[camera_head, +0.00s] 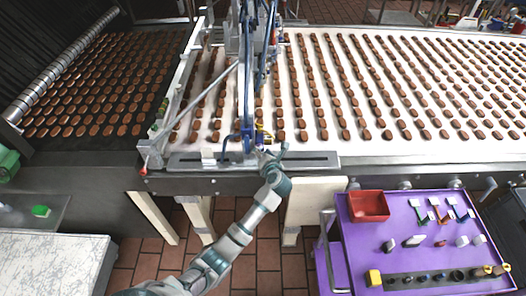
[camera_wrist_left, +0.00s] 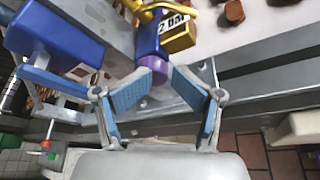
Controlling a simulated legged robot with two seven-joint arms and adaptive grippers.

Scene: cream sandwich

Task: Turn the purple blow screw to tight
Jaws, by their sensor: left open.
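The purple blow screw (camera_wrist_left: 153,68) shows in the left wrist view as a round purple knob at the lower end of a blue fitting (camera_wrist_left: 150,38). A yellow block with dark lettering (camera_wrist_left: 178,33) sits beside it. My left gripper (camera_wrist_left: 160,84) is open, with its two blue-padded fingers on either side of the screw's near end. I cannot tell whether either finger touches it. In the head view, my left gripper (camera_head: 273,156) is at the conveyor's front edge, just right of the blue machine parts. The screw is too small to make out there. My right gripper is not in view.
A white conveyor (camera_head: 325,150) carries rows of brown biscuits behind the gripper. A metal frame (camera_head: 232,45) stands over it. A large blue box (camera_wrist_left: 55,35) is left of the gripper in the wrist view. A purple cart (camera_head: 350,240) stands at the right.

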